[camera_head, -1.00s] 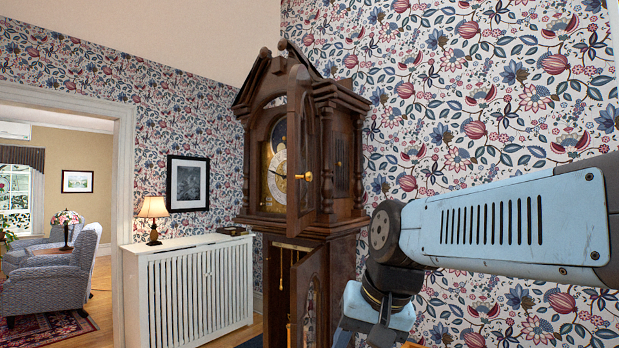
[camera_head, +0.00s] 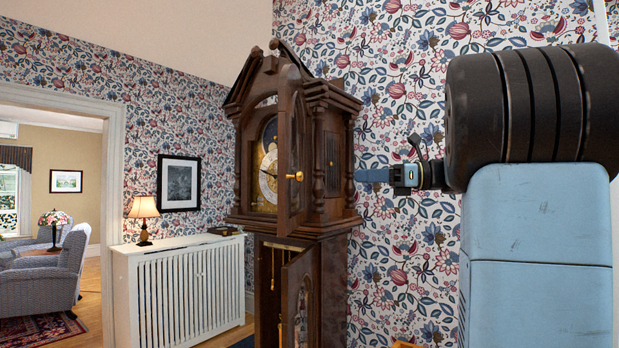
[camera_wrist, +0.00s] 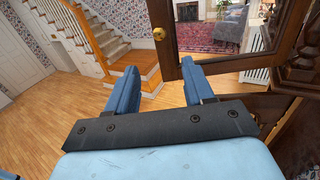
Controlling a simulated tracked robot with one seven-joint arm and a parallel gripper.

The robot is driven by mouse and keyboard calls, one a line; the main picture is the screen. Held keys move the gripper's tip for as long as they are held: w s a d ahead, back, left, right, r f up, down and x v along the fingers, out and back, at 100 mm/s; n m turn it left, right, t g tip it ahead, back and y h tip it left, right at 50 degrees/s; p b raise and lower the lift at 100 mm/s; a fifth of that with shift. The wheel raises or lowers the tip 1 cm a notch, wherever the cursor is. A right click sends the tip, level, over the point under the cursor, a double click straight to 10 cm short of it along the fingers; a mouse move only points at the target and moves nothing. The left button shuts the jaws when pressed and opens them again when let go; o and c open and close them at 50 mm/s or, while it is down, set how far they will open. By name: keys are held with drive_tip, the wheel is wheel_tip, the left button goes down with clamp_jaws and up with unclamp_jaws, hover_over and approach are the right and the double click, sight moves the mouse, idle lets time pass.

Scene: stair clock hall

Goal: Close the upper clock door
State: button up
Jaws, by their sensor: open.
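The tall dark wooden clock (camera_head: 335,170) stands against the papered wall. Its upper door (camera_head: 284,150) stands open, swung out from the dial (camera_head: 268,175), with a brass knob (camera_head: 295,176) on it. In the wrist view, the upper door's wooden frame (camera_wrist: 170,45) and knob (camera_wrist: 158,33) are just beyond my fingers. My gripper (camera_wrist: 158,66) is open and empty; its right finger overlaps the frame's lower corner in the picture, and contact cannot be told. In the head view, my gripper (camera_head: 372,175) shows right of the clock case at about knob height.
The clock's lower door (camera_head: 302,298) also stands open. A white radiator cover (camera_head: 185,290) with a lamp (camera_head: 144,215) stands left of the clock. In the wrist view, stairs (camera_wrist: 90,45) rise at the left above open wooden floor (camera_wrist: 45,95).

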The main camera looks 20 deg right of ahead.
drive_tip(key=x, duration=1.3)
drive_tip(key=shift+w+a, duration=0.25)
drive_tip(key=shift+c, duration=0.4)
drive_tip(key=shift+r, duration=0.1)
drive_tip(key=c, duration=0.9)
